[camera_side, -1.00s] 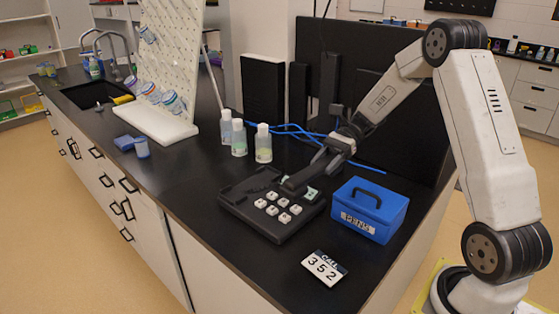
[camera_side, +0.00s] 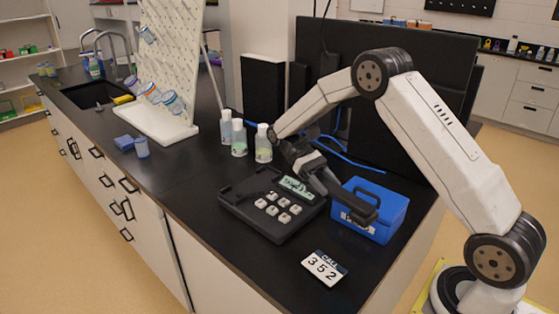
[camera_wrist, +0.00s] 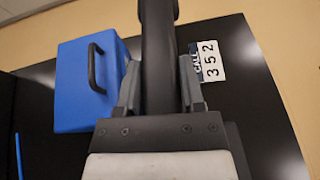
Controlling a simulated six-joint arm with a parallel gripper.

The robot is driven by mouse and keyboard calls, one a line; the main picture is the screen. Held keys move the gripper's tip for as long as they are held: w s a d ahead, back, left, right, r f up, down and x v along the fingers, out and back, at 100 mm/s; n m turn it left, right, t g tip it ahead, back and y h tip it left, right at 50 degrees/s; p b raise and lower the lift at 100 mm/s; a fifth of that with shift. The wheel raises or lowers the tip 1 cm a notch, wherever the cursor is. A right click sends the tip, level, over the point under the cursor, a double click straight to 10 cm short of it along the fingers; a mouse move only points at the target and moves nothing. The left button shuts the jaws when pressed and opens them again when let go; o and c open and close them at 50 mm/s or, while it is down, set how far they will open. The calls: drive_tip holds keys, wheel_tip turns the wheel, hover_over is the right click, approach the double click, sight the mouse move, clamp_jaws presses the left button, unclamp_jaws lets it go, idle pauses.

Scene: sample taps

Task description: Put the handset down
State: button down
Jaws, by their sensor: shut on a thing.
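The black handset (camera_side: 350,203) is held between the jaws of my gripper (camera_side: 318,172) in the side view. It slants down to the right, in front of the blue box, and whether it touches anything there I cannot tell. In the wrist view the handset (camera_wrist: 158,55) runs lengthwise between the two fingers of my gripper (camera_wrist: 160,85), and its far end is cut off by the picture's top edge. The black phone base (camera_side: 240,203), with white keys and a greenish display, lies on the counter left of the handset. Its cradle at the left is empty.
A blue box with a handle (camera_side: 385,218) stands right of the phone base; it also shows in the wrist view (camera_wrist: 75,85). A card reading "CALL 352" (camera_side: 325,267) lies in front. Several bottles (camera_side: 239,138) and blue cables are behind.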

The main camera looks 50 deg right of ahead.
drive_tip(key=n+h, duration=0.2)
drive_tip(key=h, duration=0.1)
drive_tip(key=n+h, duration=0.1)
drive_tip(key=n, duration=0.1)
drive_tip(key=shift+w+r+h, duration=0.25)
drive_tip(key=shift+w+h, duration=0.15)
drive_tip(key=n+h, duration=0.2)
drive_tip(key=w+t+h, duration=0.1)
drive_tip(key=shift+d+r+n, duration=0.1)
drive_tip(key=shift+r+n, duration=0.15)
drive_tip(key=shift+n, duration=0.15)
drive_tip(key=w+a+r+n+t+h, duration=0.6)
drive_tip(key=w+r+n+t+h, duration=0.3)
drive_tip(key=n+t, duration=0.35)
wheel_tip(320, 180, down, 6)
drive_tip(key=w+y, duration=0.1)
drive_tip(key=shift+d+f, duration=0.25)
drive_tip(key=shift+d, duration=0.05)
